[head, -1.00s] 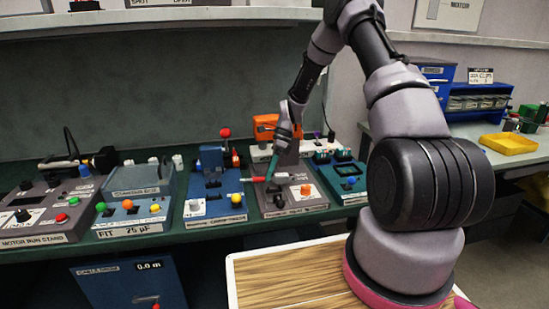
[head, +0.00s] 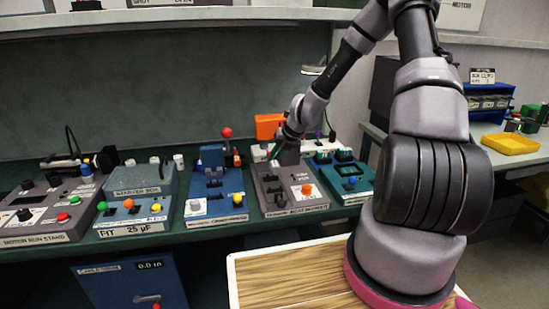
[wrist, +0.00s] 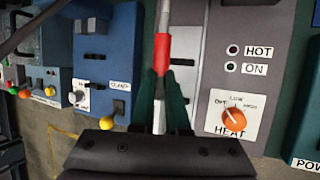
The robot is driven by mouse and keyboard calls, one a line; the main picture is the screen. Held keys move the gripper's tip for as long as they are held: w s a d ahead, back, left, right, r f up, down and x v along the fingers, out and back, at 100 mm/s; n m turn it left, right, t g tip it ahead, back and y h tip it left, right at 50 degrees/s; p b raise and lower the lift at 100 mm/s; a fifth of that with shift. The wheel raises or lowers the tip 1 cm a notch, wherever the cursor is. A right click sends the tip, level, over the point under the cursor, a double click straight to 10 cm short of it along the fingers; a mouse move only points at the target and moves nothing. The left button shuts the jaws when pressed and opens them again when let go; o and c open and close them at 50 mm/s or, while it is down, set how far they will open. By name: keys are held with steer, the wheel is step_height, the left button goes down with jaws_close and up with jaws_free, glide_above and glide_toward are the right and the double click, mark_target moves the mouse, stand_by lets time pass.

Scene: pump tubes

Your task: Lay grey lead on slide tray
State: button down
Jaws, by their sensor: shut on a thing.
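My gripper (wrist: 162,88) is shut in the wrist view, its two dark green fingers closed on the grey lead (wrist: 159,115), a thin pale rod. A red sleeve (wrist: 162,50) surrounds the lead just beyond the fingertips, and the lead continues past it. The lead lies over the grey heat unit (wrist: 226,85), left of its orange HEAT knob (wrist: 233,117). In the head view my gripper (head: 278,150) is small, over the rear part of the grey unit (head: 272,205). I cannot make out the lead there. I cannot tell for sure which part is the slide tray.
A blue clamp unit (head: 212,207) with a yellow knob stands left of the grey unit. A teal unit (head: 350,190) stands to its right and an orange box (head: 268,126) behind. A starter box (head: 135,205) and motor run stand (head: 45,215) are farther left.

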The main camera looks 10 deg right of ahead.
steer(key=shift+s, duration=0.15)
steer(key=shift+f, duration=3.7)
steer(key=c, duration=0.8)
jaws_free()
steer(key=shift+c, duration=0.2)
